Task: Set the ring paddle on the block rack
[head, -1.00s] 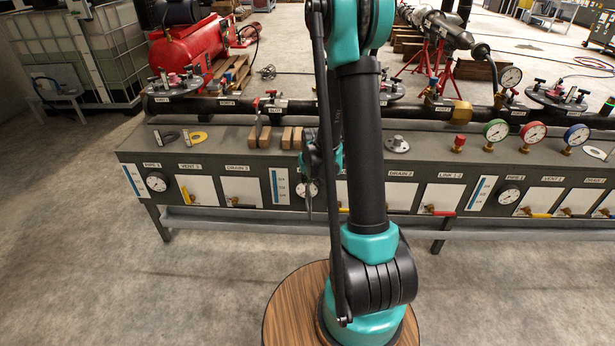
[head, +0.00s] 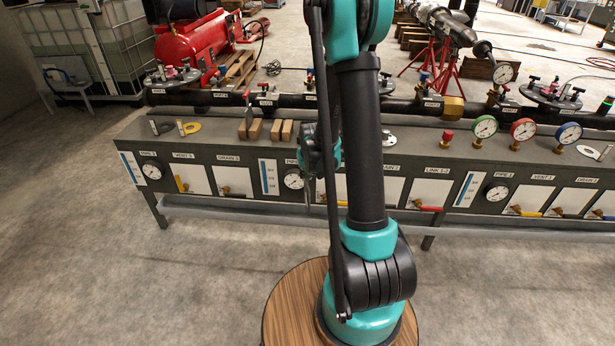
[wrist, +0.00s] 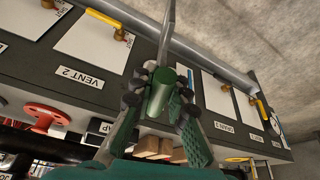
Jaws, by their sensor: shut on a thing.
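The block rack (head: 254,130) shows as upright wooden blocks in pairs with gaps on the bench top, left of and behind my gripper. The blocks also show in the wrist view (wrist: 150,147), partly behind the gripper. The held piece is apart from them.
A dark ring piece (head: 160,127) and a yellow one (head: 188,127) lie left of the blocks. A black pipe (head: 210,99) runs behind them. Gauges, such as the green one (head: 484,126), stand on the right. The floor before the bench is open.

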